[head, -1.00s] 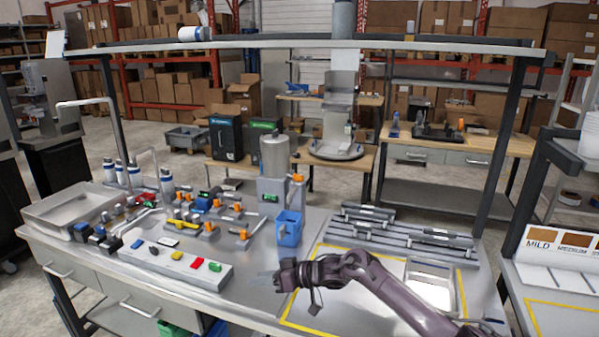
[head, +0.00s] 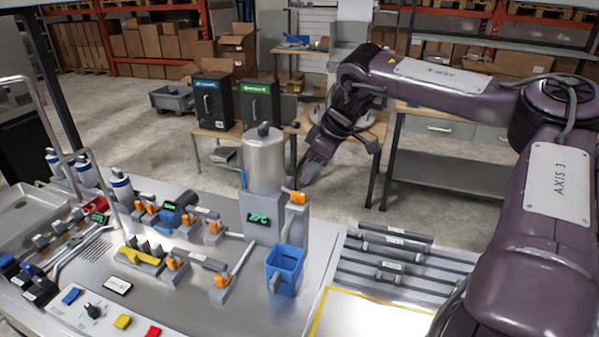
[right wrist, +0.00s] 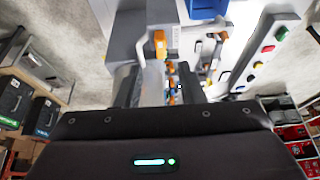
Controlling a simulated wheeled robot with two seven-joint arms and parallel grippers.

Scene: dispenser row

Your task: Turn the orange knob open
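A small orange knob (head: 298,197) sits on top of a grey post at the right side of the dispenser (head: 264,160), a steel cylinder on a grey block with a green display. My right gripper (head: 306,178) points down beside the dispenser, just behind and above this knob. In the right wrist view the knob (right wrist: 160,42) lies ahead of the two dark fingers (right wrist: 160,85), which stand apart with nothing held between them. Contact with the knob cannot be seen. Several other orange knobs, such as one on a low valve (head: 222,281), stand to the left. My left gripper is not in view.
A blue bin (head: 285,270) stands in front of the dispenser. Grey slotted rails (head: 410,255) lie to the right. A panel with coloured buttons (head: 122,321) is at the front left. Beyond the bench stand two black boxes (head: 258,103) on a wooden table.

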